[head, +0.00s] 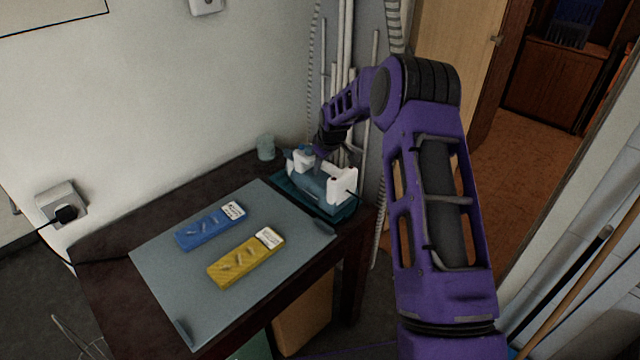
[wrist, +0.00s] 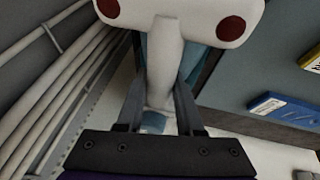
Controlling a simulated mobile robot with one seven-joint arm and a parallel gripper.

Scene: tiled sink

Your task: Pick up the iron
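The iron, white and blue-grey, shows in the head view (head: 343,186) at the far right corner of the dark table. It is over a teal tray (head: 318,207); I cannot tell whether it touches the tray. In the wrist view the iron (wrist: 165,60) has a white end with dark red spots and a pale handle running down between my fingers. My gripper (wrist: 161,85) has one dark finger on each side of this handle, closed in against it. In the head view my arm reaches down onto the iron from behind, and the fingertips are hard to make out.
A grey mat (head: 170,265) on the table (head: 105,285) holds a blue packet (head: 208,228) and a yellow packet (head: 243,260). A pale cup (head: 265,148) stands behind the tray. White pipes (head: 346,60) rise close behind my gripper. A wall socket (head: 62,205) is at left.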

